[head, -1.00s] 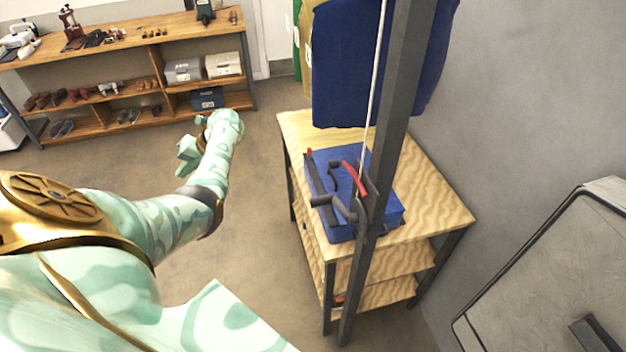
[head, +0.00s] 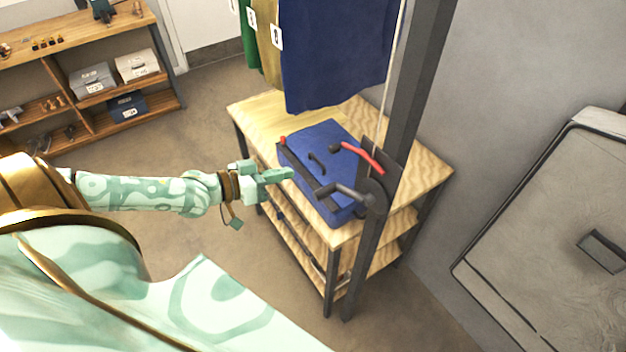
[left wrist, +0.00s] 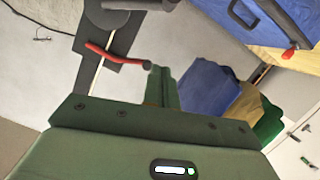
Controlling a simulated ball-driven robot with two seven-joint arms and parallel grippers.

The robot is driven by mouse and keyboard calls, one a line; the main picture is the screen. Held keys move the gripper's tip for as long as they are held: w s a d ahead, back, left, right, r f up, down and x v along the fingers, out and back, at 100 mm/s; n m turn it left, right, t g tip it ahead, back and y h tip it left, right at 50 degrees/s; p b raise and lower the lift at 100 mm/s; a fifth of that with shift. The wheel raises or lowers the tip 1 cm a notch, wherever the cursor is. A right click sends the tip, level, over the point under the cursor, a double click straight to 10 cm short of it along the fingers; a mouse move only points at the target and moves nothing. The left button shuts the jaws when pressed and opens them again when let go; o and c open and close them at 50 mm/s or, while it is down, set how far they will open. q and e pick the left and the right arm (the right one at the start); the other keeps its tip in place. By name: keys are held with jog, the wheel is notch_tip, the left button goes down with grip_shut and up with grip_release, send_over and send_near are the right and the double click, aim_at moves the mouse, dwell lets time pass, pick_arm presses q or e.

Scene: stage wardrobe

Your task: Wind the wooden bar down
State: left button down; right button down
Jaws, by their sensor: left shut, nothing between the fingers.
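A hand winch (head: 374,195) is fixed to a dark upright post (head: 416,80). It has a grey crank handle (head: 340,190) pointing left and a red lever (head: 358,156) above it. A pale rope (head: 394,65) runs up from it. The wooden bar is out of view; garments (head: 335,50) hang from above the frame. My left gripper (head: 284,175) is shut and empty, left of the crank and apart from it. In the left wrist view the fingers (left wrist: 161,86) sit close to the red lever (left wrist: 115,57) in the picture; whether they touch is unclear. My right gripper is not in view.
A wooden table (head: 265,112) stands behind the post, with a blue case (head: 325,140) on it near the crank. A shelf (head: 150,100) with boxes stands at the back left. A grey panelled case (head: 550,230) is at the right. Floor between is clear.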

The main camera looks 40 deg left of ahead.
pick_arm(q)
jog(key=w+d+f+b, duration=0.1)
jog(key=w+d+f, duration=0.3)
jog(key=w+f, duration=0.1)
jog(key=shift+w+f+b, duration=0.3)
jog(key=shift+w+f, duration=0.05)
jog(key=shift+w, duration=0.3)
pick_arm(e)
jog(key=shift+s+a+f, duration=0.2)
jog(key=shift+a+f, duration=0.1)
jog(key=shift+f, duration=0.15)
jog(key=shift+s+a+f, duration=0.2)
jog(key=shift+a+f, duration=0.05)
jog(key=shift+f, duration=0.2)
pick_arm(q)
jog(key=shift+d, duration=0.1)
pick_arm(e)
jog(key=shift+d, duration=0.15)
pick_arm(q)
jog(key=shift+f, duration=0.1)
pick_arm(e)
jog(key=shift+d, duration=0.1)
